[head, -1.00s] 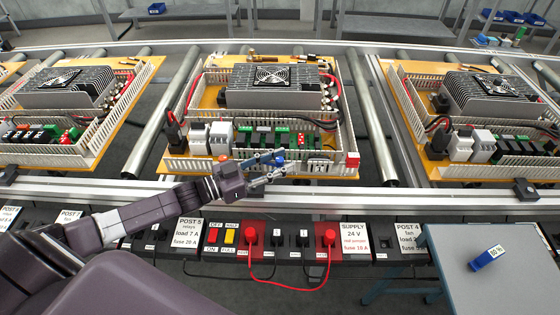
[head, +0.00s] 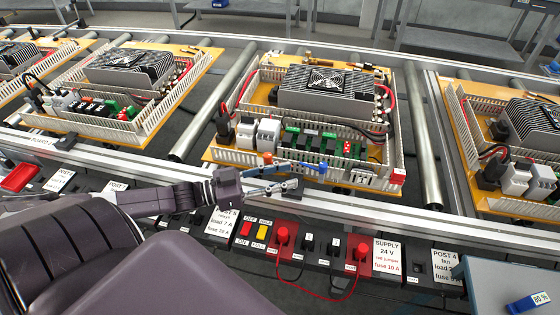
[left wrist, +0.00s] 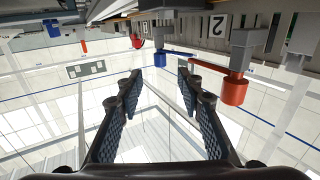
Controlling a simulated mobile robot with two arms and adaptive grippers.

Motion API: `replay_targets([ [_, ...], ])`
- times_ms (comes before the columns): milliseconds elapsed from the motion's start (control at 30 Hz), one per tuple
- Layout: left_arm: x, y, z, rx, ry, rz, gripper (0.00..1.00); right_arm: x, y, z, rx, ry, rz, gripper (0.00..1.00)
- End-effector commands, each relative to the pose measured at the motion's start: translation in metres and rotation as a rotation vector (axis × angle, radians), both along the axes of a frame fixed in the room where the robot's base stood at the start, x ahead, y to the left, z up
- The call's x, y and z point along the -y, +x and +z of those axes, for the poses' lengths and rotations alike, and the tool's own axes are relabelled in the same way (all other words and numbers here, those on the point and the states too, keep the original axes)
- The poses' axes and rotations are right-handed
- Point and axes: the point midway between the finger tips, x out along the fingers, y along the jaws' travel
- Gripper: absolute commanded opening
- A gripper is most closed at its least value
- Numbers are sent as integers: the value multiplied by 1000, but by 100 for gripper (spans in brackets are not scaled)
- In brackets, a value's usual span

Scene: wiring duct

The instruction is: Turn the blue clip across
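The blue clip (head: 322,170) is a small blue block at the end of a thin blue bar, on the front duct wall of the middle board. In the left wrist view the blue clip (left wrist: 160,59) is beyond the fingertips, and the orange knob (left wrist: 235,90) is to the right. My left gripper (head: 294,187) is on the near side of the duct, below the clip in the picture and apart from it. Its fingers are spread with nothing between them. My right gripper is not in view.
The white slotted duct (head: 225,157) surrounds relays and a finned power unit (head: 325,93). A metal rail (head: 345,205) runs in front, above a panel with red plugs (head: 283,236) and a red wire. A grey table (head: 495,285) with a blue-white block (head: 527,303) is at lower right.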

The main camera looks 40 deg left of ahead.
Motion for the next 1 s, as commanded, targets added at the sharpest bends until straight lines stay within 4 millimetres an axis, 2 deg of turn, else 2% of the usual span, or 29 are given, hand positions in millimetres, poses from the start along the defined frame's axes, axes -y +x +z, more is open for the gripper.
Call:
replay_targets([
  [433, -5, -7, 1, 1, -1, 0, 34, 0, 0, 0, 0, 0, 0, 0],
  [633, 1, -10, 0, -25, -74, 29, 12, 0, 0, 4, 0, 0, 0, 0],
  [767, 16, -20, -2, -94, -274, 111, 0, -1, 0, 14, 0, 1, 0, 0],
  [1000, 39, -44, -6, -259, -806, 325, 0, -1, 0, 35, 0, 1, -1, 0],
])
